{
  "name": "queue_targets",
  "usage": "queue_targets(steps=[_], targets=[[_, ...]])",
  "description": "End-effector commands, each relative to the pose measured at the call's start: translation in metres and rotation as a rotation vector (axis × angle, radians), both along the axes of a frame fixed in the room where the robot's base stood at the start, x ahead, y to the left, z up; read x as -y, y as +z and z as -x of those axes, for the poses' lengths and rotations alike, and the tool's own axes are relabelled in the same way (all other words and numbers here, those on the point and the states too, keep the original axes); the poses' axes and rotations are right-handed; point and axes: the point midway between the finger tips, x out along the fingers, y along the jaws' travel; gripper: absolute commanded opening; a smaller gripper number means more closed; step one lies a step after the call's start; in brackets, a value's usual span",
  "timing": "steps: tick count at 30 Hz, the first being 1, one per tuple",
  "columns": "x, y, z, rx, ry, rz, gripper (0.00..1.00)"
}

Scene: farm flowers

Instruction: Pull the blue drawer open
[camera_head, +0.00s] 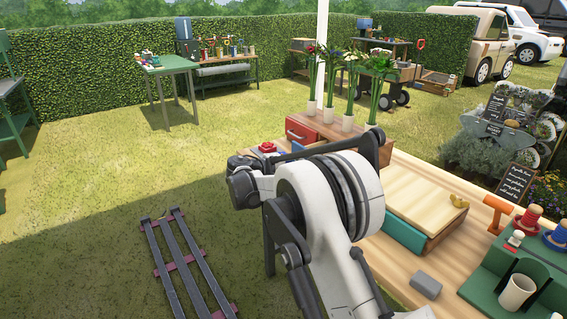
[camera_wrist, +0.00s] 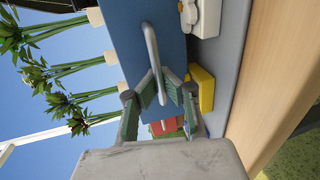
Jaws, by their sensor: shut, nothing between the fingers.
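The blue drawer (camera_wrist: 128,42) fills the upper middle of the wrist view, which is turned on its side. Its silver bar handle (camera_wrist: 152,50) runs lengthwise down the drawer front. My gripper (camera_wrist: 163,76) is right at the handle, its two green-padded fingers drawn together beside the lower part of the bar. Nothing is held between the fingers; whether they touch the bar or hook behind it cannot be told. In the head view a small blue patch (camera_head: 297,146) shows beneath the red drawer (camera_head: 301,132), and my arm hides most of that area.
Several potted flowers (camera_head: 347,122) stand on top of the drawer unit. A yellow block (camera_wrist: 203,88) and a white object (camera_wrist: 204,16) sit close to the drawer in the wrist view.

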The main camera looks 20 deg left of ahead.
Motion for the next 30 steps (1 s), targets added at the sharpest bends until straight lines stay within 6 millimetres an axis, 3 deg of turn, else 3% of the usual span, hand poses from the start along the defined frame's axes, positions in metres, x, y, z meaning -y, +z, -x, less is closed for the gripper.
queue_targets(steps=[4, 13, 17, 25, 30], targets=[[0.010, 0.000, 0.000, 0.000, -0.017, 0.000, 0.00], [0.009, 0.000, 0.000, 0.000, -0.017, 0.000, 0.01], [0.009, 0.000, 0.000, 0.001, -0.017, 0.000, 0.16], [0.008, 0.001, 0.001, 0.001, -0.016, 0.000, 0.16], [-0.003, 0.004, 0.013, 0.001, -0.015, -0.001, 0.16]])
